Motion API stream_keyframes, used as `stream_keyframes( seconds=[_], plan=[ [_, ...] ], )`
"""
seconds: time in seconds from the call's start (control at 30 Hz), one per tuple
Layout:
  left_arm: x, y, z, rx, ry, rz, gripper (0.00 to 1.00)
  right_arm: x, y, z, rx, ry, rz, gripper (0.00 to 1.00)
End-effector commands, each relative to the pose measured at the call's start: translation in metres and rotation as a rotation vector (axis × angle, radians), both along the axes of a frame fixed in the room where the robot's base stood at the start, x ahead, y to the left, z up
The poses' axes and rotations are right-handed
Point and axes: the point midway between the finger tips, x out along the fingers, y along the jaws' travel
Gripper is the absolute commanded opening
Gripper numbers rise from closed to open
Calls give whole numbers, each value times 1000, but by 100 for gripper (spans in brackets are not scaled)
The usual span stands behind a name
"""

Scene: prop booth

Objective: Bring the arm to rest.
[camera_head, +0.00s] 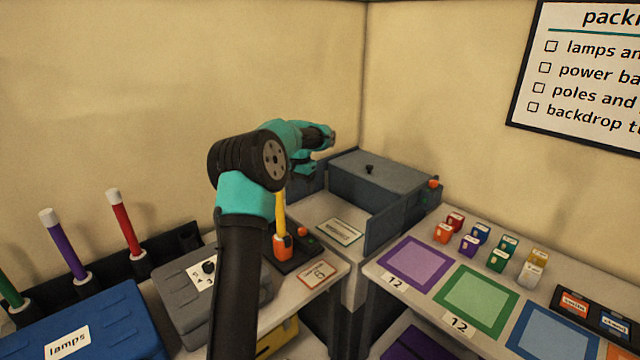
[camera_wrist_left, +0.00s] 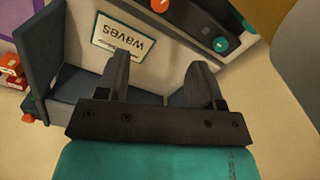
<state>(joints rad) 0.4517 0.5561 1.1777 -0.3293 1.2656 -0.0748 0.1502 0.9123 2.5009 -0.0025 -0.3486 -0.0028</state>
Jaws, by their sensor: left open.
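My left arm comes up from the bottom middle in the head view, black and teal. Its gripper (camera_head: 318,154) is over the far corner, near the open bay beside the grey box. In the left wrist view the two dark fingers of the gripper (camera_wrist_left: 160,85) stand apart with nothing between them. Below them is a pale surface with a teal-edged sign (camera_wrist_left: 124,41) reading "waves", upside down; the sign also shows in the head view (camera_head: 339,232). My right gripper is in neither view.
A grey lidded box (camera_head: 385,172) stands in the corner. Small coloured blocks (camera_head: 480,233) and coloured mats (camera_head: 477,297) are on the right counter. A blue lamps case (camera_head: 110,315), a grey case (camera_head: 190,290) and upright coloured poles (camera_head: 65,245) are at left. A yellow pole (camera_head: 281,212) stands behind my arm.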

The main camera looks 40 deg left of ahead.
Motion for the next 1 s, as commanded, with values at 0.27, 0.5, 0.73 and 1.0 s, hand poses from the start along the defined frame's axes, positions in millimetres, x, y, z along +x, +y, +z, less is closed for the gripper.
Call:
stream_keyframes(
  seconds=[0.27,0.5,0.73,1.0],
  plan=[
    [5,-8,-11,-8,-5,-9,61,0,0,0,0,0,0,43],
    [31,-68,-81,-65,-57,-56,61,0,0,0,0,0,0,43],
    [39,-166,-174,-155,-124,-88,61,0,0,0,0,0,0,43],
    [-3,-284,-274,-251,-159,-101,61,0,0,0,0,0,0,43]
  ],
)
